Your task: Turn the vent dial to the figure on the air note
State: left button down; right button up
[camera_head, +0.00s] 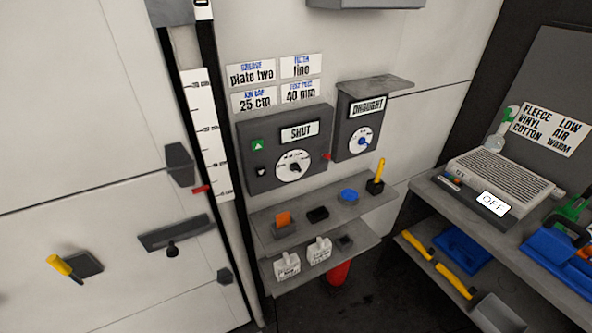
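The wall holds a grey box with a SHUT label (299,131) and a round white dial (294,167) with a dark knob. To its right, a smaller box with a DRAUGHT label (368,106) has a white dial (362,141) with a blue knob. The dial figures are too small to read. Above the SHUT box are several notes; a note (257,101) reads "25 cm" under a small blue heading that I cannot read surely. Neither of my grippers is in view.
Left of the box, a vertical white scale (207,125) carries a red marker (201,189). Below are a shelf (333,201) with small items and a lower shelf with two white containers. At right, a bench holds a grilled unit (500,180) with an OFF sign. A hood juts over the DRAUGHT box.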

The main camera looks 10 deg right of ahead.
aim_at(294, 166)
jog(key=l, duration=0.9)
jog(key=k+l+u, duration=0.15)
jog(key=l, duration=0.75)
